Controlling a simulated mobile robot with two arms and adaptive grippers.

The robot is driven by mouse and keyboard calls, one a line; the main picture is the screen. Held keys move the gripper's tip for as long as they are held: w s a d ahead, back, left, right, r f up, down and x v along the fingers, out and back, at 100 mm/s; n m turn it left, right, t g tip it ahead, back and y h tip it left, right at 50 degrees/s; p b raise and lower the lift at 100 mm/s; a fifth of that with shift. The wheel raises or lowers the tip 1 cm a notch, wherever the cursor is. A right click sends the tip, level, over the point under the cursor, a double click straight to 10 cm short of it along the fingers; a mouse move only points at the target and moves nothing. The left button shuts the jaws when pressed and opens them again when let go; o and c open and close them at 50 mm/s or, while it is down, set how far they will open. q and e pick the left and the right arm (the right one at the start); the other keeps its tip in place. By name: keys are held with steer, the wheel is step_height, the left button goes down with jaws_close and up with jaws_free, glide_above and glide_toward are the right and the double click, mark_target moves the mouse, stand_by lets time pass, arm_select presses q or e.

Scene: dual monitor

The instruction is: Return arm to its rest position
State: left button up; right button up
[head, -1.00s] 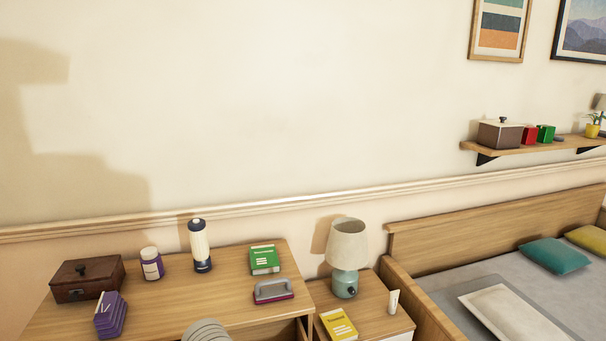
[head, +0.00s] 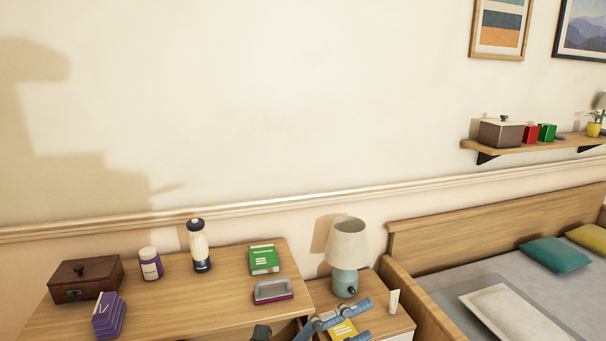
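My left gripper (head: 365,320) shows at the bottom edge of the head view, coming in from the lower left. Its two blue-grey fingers are spread apart, pointing right, in front of the nightstand (head: 378,298). The yellow book (head: 342,329) on the nightstand shows between the fingers and is partly covered by them. I see nothing held. A dark part of my own arm shows at the bottom, left of the fingers; the rest is below the picture. My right gripper is not in view.
The wooden desk (head: 200,303) holds a brown box (head: 86,280), purple books (head: 108,316), a jar (head: 150,264), a bottle (head: 198,247), a green book (head: 263,260) and a grey-and-red object (head: 273,291). A lamp (head: 346,257) and white tube (head: 393,301) stand near the gripper.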

arm_select(q)
steer(key=w+a+r+n+t+y, duration=0.1)
steer(key=w+a+n+t+y, duration=0.5)
steer(key=a+n, duration=0.25)
steer(key=w+a+r+n+t+y, duration=0.1)
steer(key=w+a+n+t+y, duration=0.3)
steer(key=a+n+t, duration=0.45)
steer(key=s+a+f+n+g+y, duration=0.2)
steer(key=a+f+n+g+y, duration=0.35)
steer(key=f, duration=0.45)
steer(key=s+a+f+n+g+y, duration=0.2)
steer(key=a+f+n+y, duration=0.2)
steer(key=a+f+y, duration=0.35)
steer(key=s+f+g+h, duration=0.3)
steer(key=s+f+g, duration=0.7)
steer(key=s+f, duration=1)
steer(key=s+f+g+b, duration=0.1)
steer(key=s+f+b, duration=0.15)
steer(key=f, duration=1.25)
steer(key=s+f+g+b, duration=0.1)
steer(key=f+b, duration=0.2)
steer(key=f, duration=1.1)
steer(key=s+a+f+b, duration=0.3)
steer(key=s+f+b, duration=0.1)
steer(key=s+f, duration=1.3)
step_height(320, 180, down, 5)
steer(key=shift+s+a+r+g, duration=0.15)
steer(key=shift+s+g, duration=0.15)
steer(key=shift+g, duration=0.1)
